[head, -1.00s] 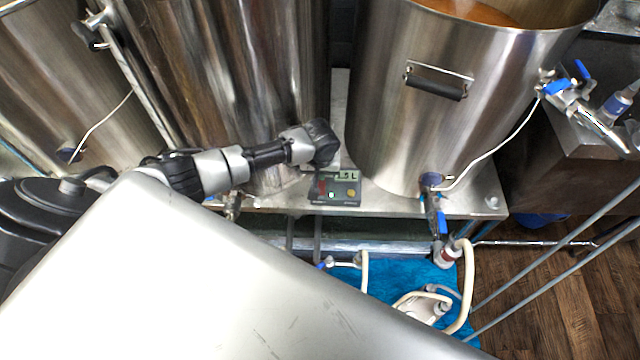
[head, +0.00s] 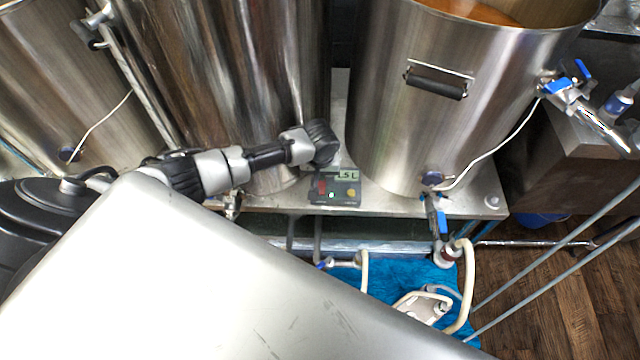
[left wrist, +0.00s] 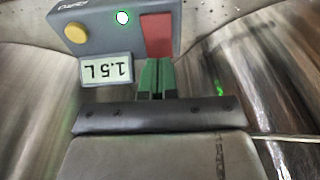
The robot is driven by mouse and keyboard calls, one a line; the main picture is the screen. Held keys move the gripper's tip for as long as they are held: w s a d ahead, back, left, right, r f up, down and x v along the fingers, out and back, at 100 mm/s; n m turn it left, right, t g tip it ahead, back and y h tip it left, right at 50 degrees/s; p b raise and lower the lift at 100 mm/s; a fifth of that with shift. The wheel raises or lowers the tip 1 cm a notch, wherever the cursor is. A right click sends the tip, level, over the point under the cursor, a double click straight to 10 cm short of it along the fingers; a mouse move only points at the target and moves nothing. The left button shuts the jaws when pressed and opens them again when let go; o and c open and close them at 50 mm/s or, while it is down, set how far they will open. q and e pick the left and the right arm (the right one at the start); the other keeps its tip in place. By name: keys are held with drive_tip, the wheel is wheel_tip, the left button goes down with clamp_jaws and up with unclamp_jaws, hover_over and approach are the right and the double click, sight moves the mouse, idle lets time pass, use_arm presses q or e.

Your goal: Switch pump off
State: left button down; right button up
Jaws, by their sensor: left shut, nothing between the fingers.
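The grey control box (head: 322,198) stands on the metal bench between two kettles. It has a red switch (left wrist: 157,35), a yellow button (left wrist: 76,32), a lit green lamp (left wrist: 123,17) and a display (left wrist: 105,70) reading 1.5 L, upside down in the left wrist view. My left gripper (left wrist: 156,64) is shut and empty, its green fingertips close to the red switch's near edge. I cannot tell whether they touch it. In the head view its dark wrist is just behind the box and the fingertips are hard to make out. My right gripper is not in view.
Large steel kettles (head: 225,80) stand close behind and beside the box; the right one (head: 440,120) has a handle and holds amber liquid. Below the bench edge are hoses, valves and a pale pump-like unit (head: 420,307) on a blue cloth (head: 385,275).

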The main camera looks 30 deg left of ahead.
use_arm(q)
drive_tip(key=shift+f+b, duration=0.55)
drive_tip(key=shift+f, duration=0.5)
wheel_tip(320, 180, up, 6)
drive_tip(key=p, duration=0.7)
drive_tip(key=shift+r, duration=0.1)
drive_tip(key=shift+s, duration=0.1)
